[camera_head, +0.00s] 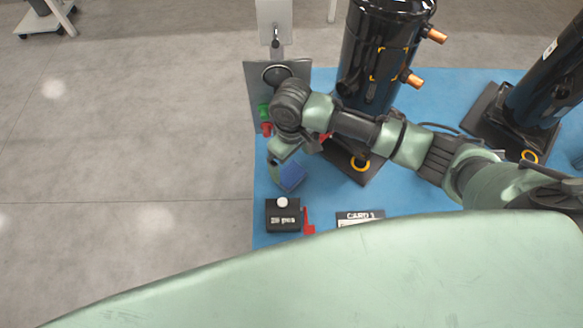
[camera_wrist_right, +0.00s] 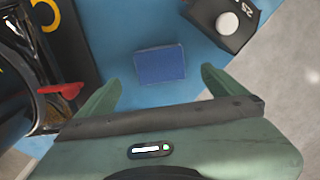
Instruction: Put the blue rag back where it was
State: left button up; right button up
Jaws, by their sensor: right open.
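The blue rag (camera_head: 291,177) looks like a small folded square and lies on the blue pallet surface (camera_head: 400,206), near its left edge. In the right wrist view the rag (camera_wrist_right: 160,66) lies just beyond the fingertips, centred between the two fingers. My right gripper (camera_head: 290,160) is open and empty, pointing down close above the rag; its spread fingers also show in the wrist view (camera_wrist_right: 161,78). Whether the fingers reach down to the rag's height I cannot tell. My left gripper is not in view.
A black box with a white knob (camera_head: 283,215) and a red piece (camera_head: 308,222) sit in front of the rag. A black compressor (camera_head: 378,55) stands behind, with a second (camera_head: 545,85) at right. A label card (camera_head: 360,217) lies on the pallet.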

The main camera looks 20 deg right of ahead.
notch_tip(320, 180, up, 5)
dwell(0.8)
